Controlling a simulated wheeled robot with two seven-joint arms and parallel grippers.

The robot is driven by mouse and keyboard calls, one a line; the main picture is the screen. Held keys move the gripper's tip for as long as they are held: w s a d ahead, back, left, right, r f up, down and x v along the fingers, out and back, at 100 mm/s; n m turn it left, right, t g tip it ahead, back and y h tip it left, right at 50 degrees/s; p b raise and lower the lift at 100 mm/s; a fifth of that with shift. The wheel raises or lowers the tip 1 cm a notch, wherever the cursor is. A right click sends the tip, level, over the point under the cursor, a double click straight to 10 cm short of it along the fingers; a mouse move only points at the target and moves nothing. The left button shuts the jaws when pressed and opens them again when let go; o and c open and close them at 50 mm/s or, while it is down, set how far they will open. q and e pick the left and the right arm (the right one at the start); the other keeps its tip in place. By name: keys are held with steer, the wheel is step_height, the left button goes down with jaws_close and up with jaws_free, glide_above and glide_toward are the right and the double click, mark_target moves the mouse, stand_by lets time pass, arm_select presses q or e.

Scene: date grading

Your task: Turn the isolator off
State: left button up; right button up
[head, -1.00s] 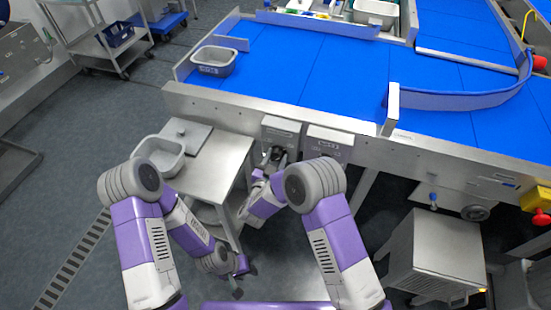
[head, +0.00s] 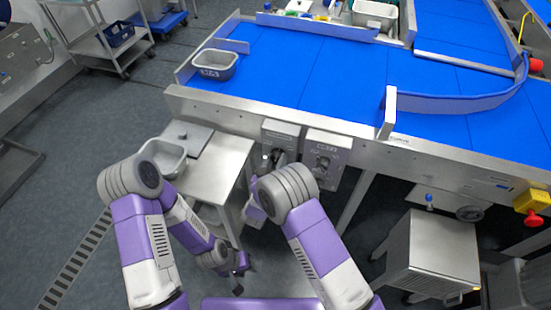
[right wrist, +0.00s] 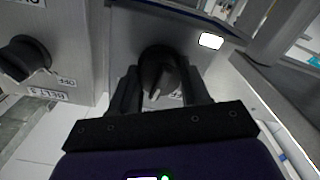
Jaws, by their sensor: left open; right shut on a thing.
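Two grey switch boxes hang under the conveyor edge, the left box (head: 281,128) and the right box (head: 327,146). My right gripper (right wrist: 160,88) is shut on a black rotary knob (right wrist: 157,62), with one finger on either side. In the head view my right arm largely covers this knob at the left box. The right box's own black knob (right wrist: 24,58) stands free, beside "OFF" and "BELT" labels. My left gripper (head: 238,274) is open and empty, low beside the steel side table.
The steel side table (head: 218,165) with a grey tub (head: 160,157) stands left of the boxes. The blue conveyor (head: 300,65) is above them and carries another grey tub (head: 214,64). A steel cabinet (head: 432,253) stands at right; a red stop button (head: 533,220) is further right.

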steer(key=n+p, duration=0.1)
steer(key=n, duration=0.4)
steer(key=shift+n+p, duration=0.3)
steer(key=shift+p, duration=0.05)
arm_select(q)
step_height(320, 180, up, 3)
steer(key=shift+r+p, duration=0.1)
steer(key=shift+p, duration=0.45)
arm_select(e)
steer(key=n, duration=0.4)
steer(key=shift+n, duration=0.7)
steer(key=o, duration=1.1)
steer(key=shift+c, duration=0.2)
steer(key=shift+s, duration=0.15)
